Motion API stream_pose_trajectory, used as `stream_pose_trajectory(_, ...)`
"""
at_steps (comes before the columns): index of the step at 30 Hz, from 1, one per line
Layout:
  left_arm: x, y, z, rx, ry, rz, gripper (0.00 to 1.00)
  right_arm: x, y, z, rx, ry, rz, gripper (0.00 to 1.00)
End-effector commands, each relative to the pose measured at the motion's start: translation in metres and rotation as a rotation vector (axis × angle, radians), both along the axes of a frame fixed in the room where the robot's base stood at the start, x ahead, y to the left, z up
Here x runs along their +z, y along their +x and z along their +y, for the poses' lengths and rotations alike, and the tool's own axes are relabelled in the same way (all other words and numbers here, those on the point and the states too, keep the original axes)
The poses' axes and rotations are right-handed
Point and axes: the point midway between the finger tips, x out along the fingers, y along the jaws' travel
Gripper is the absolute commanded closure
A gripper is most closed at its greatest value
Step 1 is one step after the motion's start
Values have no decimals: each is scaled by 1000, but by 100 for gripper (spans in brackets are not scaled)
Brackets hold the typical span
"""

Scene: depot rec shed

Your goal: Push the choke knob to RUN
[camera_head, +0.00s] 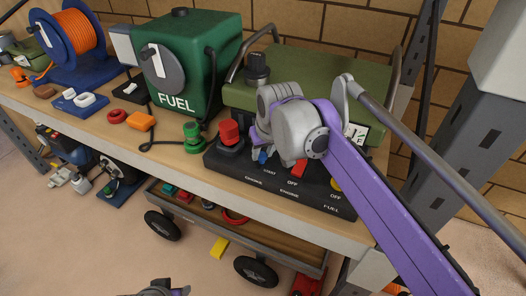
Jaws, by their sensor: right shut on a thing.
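The green generator (300,82) stands on the workbench with a black control panel (318,198) in front. The panel carries a big red knob (230,133), a blue switch (262,157), a red switch (299,171) and a yellow one (336,185). My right gripper (268,138) is at the generator's front, above the panel and right of the red knob. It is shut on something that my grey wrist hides. I cannot make out the choke knob or its RUN mark. Only a bit of my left gripper (160,288) shows at the bottom edge; its fingers are unclear.
Left on the bench (75,112) are a green FUEL can (213,48), an orange cable reel (75,38) and small parts. A green knob (192,134) stands beside the panel. A wheeled cart (190,224) is below. A grey post (455,135) rises at right.

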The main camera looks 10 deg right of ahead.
Motion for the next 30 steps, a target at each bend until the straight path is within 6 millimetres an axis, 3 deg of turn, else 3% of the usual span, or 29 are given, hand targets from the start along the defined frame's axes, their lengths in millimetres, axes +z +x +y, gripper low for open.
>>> stream_pose_trajectory(7, 1, 0, 0, 0, 0, -1, 50, 1, 3, -2, -1, -1, 0, 100)
stream_pose_trajectory(15, 14, 3, 0, 0, 0, -5, 50, 2, 38, -23, -3, 0, -1, 100)
stream_pose_trajectory(25, 14, 2, 0, 0, 0, -5, 50, 0, 41, -25, 0, 0, -1, 100)
stream_pose_trajectory(26, 14, 2, 0, 0, 0, -5, 50, 0, 41, -25, 0, 0, -1, 59)
stream_pose_trajectory(30, 14, 3, 0, 0, 0, -5, 50, 0, 41, -25, 0, 0, -1, 34)
